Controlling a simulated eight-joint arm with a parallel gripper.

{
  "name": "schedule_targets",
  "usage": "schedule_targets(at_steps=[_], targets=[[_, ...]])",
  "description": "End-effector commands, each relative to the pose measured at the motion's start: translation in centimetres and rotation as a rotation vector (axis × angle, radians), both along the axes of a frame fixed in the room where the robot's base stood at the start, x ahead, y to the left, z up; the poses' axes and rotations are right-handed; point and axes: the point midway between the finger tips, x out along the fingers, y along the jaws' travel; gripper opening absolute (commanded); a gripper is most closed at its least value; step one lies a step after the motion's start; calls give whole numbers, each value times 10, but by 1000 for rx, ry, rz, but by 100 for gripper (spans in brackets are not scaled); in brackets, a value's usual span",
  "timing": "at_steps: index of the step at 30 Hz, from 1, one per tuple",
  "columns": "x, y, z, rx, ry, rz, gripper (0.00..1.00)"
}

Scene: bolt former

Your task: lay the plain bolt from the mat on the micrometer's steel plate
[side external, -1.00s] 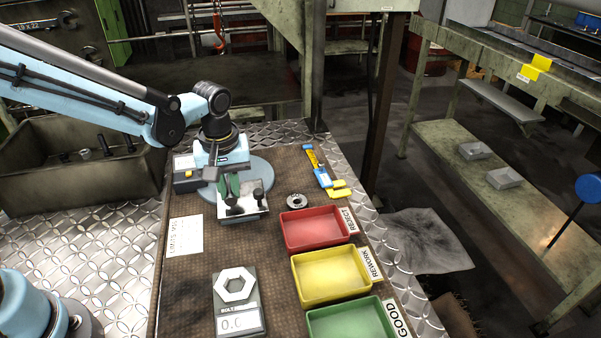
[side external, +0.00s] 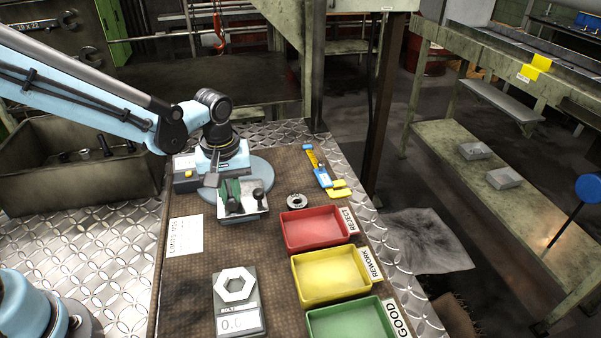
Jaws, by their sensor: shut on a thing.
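I cannot tell whether the bolt touches the plate. A dark round-topped piece (side external: 259,194) stands at the plate's right side, just right of the fingers. My wrist hides part of the micrometer. The brown mat (side external: 190,275) lies under all this, and I see no loose bolt on its bare parts.
Red (side external: 316,248), yellow (side external: 300,298) and green (side external: 312,334) trays line the mat's right side. A bolt scale (side external: 252,322) is at the front. A dark ring (side external: 297,201) and a blue-yellow tool (side external: 318,168) lie right of the plate. The mat's left front is clear.

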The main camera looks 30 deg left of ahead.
Motion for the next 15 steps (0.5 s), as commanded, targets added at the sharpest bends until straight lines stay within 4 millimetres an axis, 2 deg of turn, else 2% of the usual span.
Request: schedule_targets(at_steps=[12,13,15], targets=[[0,0,-3,0,0,0,0],[0,0,-3,0,0,0,18],[0,0,-3,0,0,0,28]])
